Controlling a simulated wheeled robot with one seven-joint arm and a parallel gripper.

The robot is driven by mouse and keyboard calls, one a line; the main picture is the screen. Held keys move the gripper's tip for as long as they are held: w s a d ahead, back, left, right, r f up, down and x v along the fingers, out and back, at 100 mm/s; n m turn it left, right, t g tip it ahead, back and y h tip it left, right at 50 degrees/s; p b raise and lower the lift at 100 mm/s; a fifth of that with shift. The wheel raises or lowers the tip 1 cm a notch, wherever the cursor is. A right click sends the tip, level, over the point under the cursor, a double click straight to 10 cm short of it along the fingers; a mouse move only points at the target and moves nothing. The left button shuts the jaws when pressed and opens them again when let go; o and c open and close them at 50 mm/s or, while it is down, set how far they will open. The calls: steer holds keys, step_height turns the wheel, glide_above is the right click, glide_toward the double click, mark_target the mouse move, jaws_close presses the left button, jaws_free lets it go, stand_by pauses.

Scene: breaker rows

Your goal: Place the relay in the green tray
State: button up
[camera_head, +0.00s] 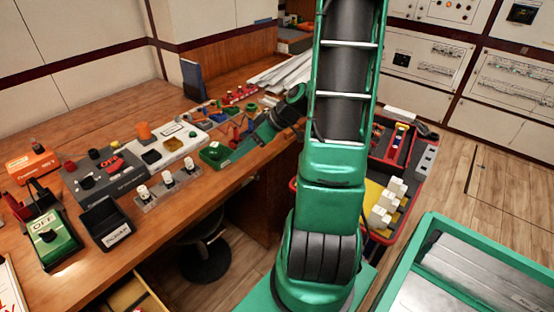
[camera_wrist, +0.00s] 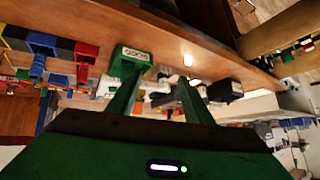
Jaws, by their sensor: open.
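The green tray (camera_head: 212,155) sits near the desk's front edge in the head view. In the wrist view a green tray-like piece with a white label (camera_wrist: 137,53) shows behind the left finger. My gripper (camera_wrist: 158,88) is open, with its two green fingers apart; small dark and white things show behind the gap. In the head view my gripper is low over the desk beside the green tray, its fingertips hard to make out. I cannot identify the relay for certain; three small white-topped blocks (camera_head: 167,180) stand in a grey holder left of the green tray.
A black labelled tray (camera_head: 104,224), a green OFF switch (camera_head: 50,240) and grey and white switch boxes crowd the desk (camera_head: 85,122). Red and blue parts lie beyond the green tray. A red cart (camera_head: 398,158) stands right of my arm, a stool (camera_head: 203,258) under the desk.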

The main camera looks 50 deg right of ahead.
steer(key=s+a+r+m+g+h, duration=0.1)
steer(key=s+r+m+g, duration=0.1)
steer(key=s, duration=0.5)
steer(key=s+a+r+m+g+h, duration=0.2)
steer(key=s+r+m, duration=0.2)
steer(key=s, duration=0.4)
steer(key=s+a+r+m+g+h, duration=0.1)
steer(key=s+a+r+m+g, duration=0.1)
steer(key=s, duration=0.5)
step_height(320, 180, up, 2)
steer(key=m+g, duration=0.1)
steer(key=m, duration=0.2)
steer(key=shift+s+a+h, duration=0.2)
steer(key=shift+s+h, duration=0.15)
steer(key=shift+h, duration=0.05)
steer(key=shift+w+f, duration=0.3)
steer(key=shift+w, duration=0.5)
steer(key=shift+c, duration=0.3)
steer(key=shift+s+r, duration=0.1)
steer(key=shift+s, duration=0.05)
steer(key=c, duration=0.3)
